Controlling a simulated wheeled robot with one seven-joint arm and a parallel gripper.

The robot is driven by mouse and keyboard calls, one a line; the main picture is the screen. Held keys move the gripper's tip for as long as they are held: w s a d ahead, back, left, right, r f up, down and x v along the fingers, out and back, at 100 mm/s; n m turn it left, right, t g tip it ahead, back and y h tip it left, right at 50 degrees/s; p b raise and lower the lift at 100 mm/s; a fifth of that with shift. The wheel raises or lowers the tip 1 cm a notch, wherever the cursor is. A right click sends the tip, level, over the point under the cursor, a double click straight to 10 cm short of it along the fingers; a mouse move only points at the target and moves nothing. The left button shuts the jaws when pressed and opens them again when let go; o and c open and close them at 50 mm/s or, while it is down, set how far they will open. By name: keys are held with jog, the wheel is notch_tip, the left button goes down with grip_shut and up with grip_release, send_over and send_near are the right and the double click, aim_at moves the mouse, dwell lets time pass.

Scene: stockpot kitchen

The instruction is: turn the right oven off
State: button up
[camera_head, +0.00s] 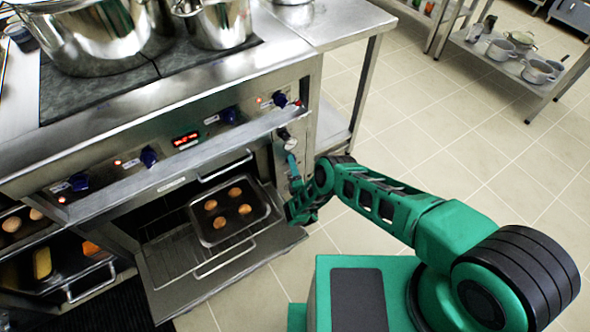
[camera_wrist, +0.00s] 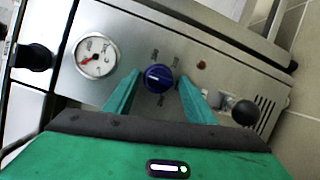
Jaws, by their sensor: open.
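The right oven (camera_head: 205,185) stands with its door down, and a tray (camera_head: 220,239) of several brown buns is pulled out on it. To its right is a narrow steel panel, seen close in the wrist view. A blue knob (camera_wrist: 158,78) with a light pointer mark sits there between a round gauge (camera_wrist: 96,56) and a small dark red lamp (camera_wrist: 202,66), which looks unlit. My gripper (camera_wrist: 158,88) is open, its green fingers on either side of the knob; contact cannot be told. In the head view my gripper (camera_head: 291,165) is at that panel, hiding the knob.
Blue cooktop knobs (camera_head: 149,157) and lit red lamps line the front above. Large steel pots (camera_head: 95,38) stand on top. A black ball handle (camera_wrist: 245,112) is right of the knob. Tiled floor (camera_head: 430,130) is free to the right.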

jog(key=v, duration=1)
jog(key=shift+s, duration=0.3)
jog(key=shift+f, duration=0.1)
